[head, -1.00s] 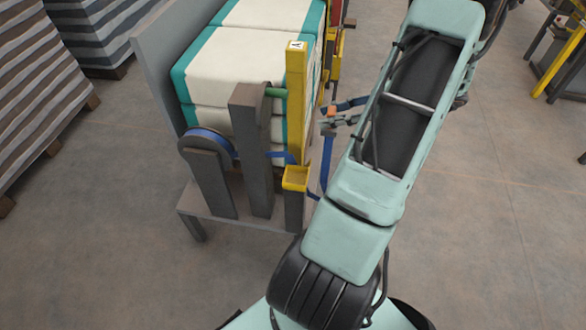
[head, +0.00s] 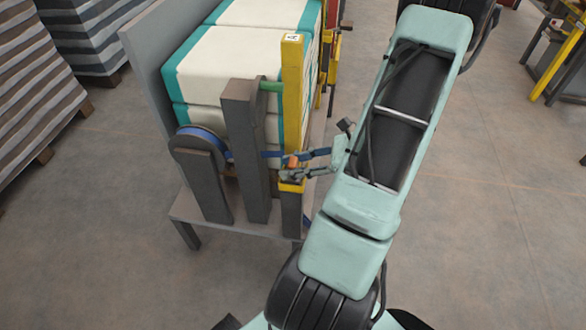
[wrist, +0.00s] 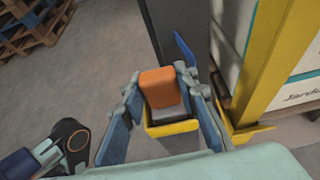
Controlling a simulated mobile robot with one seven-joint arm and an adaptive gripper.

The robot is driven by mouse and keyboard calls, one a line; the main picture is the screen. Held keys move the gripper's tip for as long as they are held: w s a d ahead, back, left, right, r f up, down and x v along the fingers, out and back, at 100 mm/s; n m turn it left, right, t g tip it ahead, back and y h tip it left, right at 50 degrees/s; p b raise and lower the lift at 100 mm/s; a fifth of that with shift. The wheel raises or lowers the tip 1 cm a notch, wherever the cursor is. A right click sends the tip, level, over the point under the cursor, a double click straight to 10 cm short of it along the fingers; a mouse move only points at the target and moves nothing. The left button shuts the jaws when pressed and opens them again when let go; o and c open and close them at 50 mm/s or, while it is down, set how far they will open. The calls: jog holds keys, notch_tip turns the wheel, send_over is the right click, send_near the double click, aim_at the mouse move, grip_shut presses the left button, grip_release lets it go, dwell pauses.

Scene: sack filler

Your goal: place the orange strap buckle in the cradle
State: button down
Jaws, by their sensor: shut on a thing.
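The orange strap buckle (wrist: 161,87) is between the fingers of my gripper (wrist: 158,92) in the wrist view. The gripper is shut on it. The buckle (head: 292,161) shows as a small orange spot in the head view. The yellow cradle (wrist: 172,128) is directly below the buckle on top of a dark post; its near rim shows between my fingers. In the head view the cradle (head: 291,187) is partly hidden by my gripper (head: 294,166). I cannot tell whether the buckle touches the cradle. A blue strap (head: 271,154) runs left from the buckle area.
A yellow upright (head: 292,95) marked A stands close behind the cradle. Dark grey posts (head: 246,160) and stacked white-and-teal sacks (head: 235,60) are to the left on a grey stand.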

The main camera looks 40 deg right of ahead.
jog(key=shift+f, duration=0.25)
jog(key=c, duration=1.5)
grip_release()
jog(key=shift+r, duration=0.25)
jog(key=p+v, duration=0.3)
jog(key=v, duration=0.9)
jog(key=shift+d+f+p, duration=0.1)
jog(key=shift+f+p, duration=0.1)
jog(key=shift+p, duration=0.1)
jog(key=shift+r, duration=0.1)
